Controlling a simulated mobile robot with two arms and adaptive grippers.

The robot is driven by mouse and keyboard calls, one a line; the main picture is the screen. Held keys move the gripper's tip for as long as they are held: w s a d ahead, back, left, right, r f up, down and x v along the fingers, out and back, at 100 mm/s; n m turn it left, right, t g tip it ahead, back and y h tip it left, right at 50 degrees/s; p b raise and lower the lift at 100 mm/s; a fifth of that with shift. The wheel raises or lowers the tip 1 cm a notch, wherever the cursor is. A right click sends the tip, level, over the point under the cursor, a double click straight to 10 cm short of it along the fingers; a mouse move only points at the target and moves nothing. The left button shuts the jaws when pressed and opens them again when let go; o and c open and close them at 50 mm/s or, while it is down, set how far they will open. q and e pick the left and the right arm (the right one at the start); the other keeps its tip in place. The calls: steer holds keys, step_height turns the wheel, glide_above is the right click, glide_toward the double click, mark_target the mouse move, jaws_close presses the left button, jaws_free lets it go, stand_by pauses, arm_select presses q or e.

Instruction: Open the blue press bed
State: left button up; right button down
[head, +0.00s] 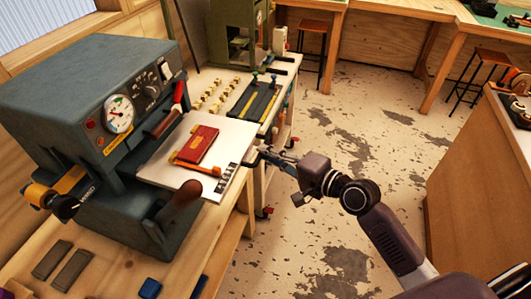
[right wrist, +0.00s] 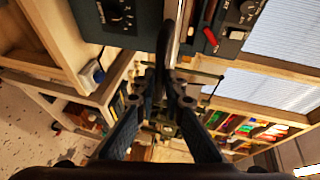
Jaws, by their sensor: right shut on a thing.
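The blue-grey press (head: 95,95) stands on the bench at the left of the head view, with a round gauge on its front. Its pale flat bed (head: 238,137) sticks out from the front and carries a red book-like block (head: 198,145). My right gripper (head: 268,154) is at the outer edge of the bed, shut on a dark bar-like handle. In the right wrist view the dark handle (right wrist: 164,60) runs between my fingertips (right wrist: 168,98). My left gripper is not in view.
An orange-handled tool (head: 195,167) lies on the bed by the red block. The floor (head: 345,130) to the right is open.

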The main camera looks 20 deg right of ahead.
steer(key=c, duration=2)
jaws_free()
steer(key=v, duration=1.2)
